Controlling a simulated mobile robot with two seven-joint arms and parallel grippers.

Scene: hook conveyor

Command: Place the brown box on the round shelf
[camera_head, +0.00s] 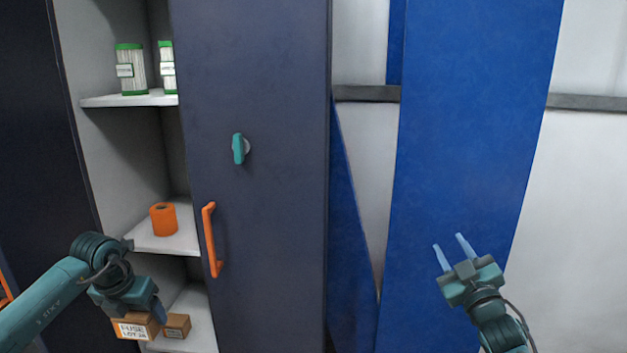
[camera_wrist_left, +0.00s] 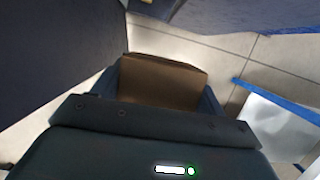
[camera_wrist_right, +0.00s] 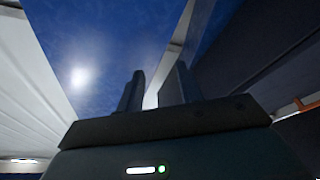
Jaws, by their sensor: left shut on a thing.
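My left gripper (camera_head: 140,311) is shut on a brown box (camera_head: 133,330) with a white "FUSE" label, at the lower left of the head view. In the left wrist view the brown box (camera_wrist_left: 160,82) sits between the fingers, with the floor behind it. A smaller brown box (camera_head: 177,326) stands on the low cabinet shelf, just right of the held one in the picture. My right gripper (camera_head: 449,243) is open and empty in front of a blue panel; its fingers (camera_wrist_right: 160,90) also show in the right wrist view. I see no clearly round shelf.
An open cabinet has a middle shelf (camera_head: 180,242) with an orange roll (camera_head: 164,219) and an upper shelf (camera_head: 110,100) with green-capped containers (camera_head: 130,70). A dark door (camera_head: 265,90) with an orange handle (camera_head: 211,240) stands right of the opening. Blue panels (camera_head: 455,130) stand further right.

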